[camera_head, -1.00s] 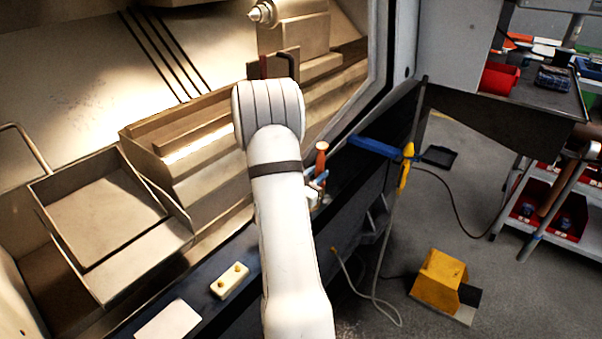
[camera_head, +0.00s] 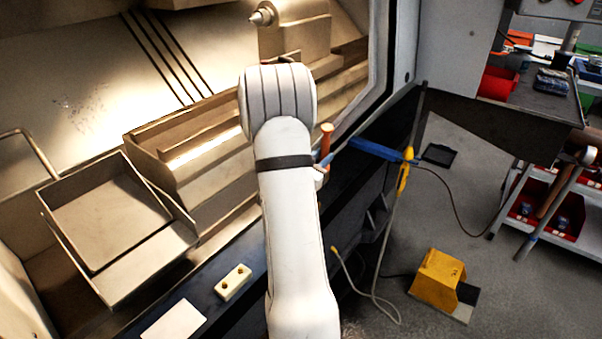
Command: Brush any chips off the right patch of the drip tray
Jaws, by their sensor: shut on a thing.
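The end of my arm (camera_head: 278,95) is over the right part of the machine's metal trough, and its wrist hides my gripper and anything in it. A sliver of red and dark shows just above the wrist. An orange-red handle-like thing (camera_head: 326,139) with blue below it shows right of my arm; I cannot tell whether my gripper touches it. A shallow metal tray (camera_head: 150,265) stands at the left, its visible floor bare. I cannot tell which surface is the drip tray. Small dark specks (camera_head: 85,108) lie on the pale panel at upper left. The surface behind my arm is hidden.
A long stepped metal trough (camera_head: 215,205) runs beside the tray. A cream block (camera_head: 233,282) and a white plate (camera_head: 173,321) lie on the dark front ledge. A pointed metal centre (camera_head: 262,15) juts out above. A blue bar (camera_head: 376,149) and yellow hose nozzle (camera_head: 405,172) are at the right.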

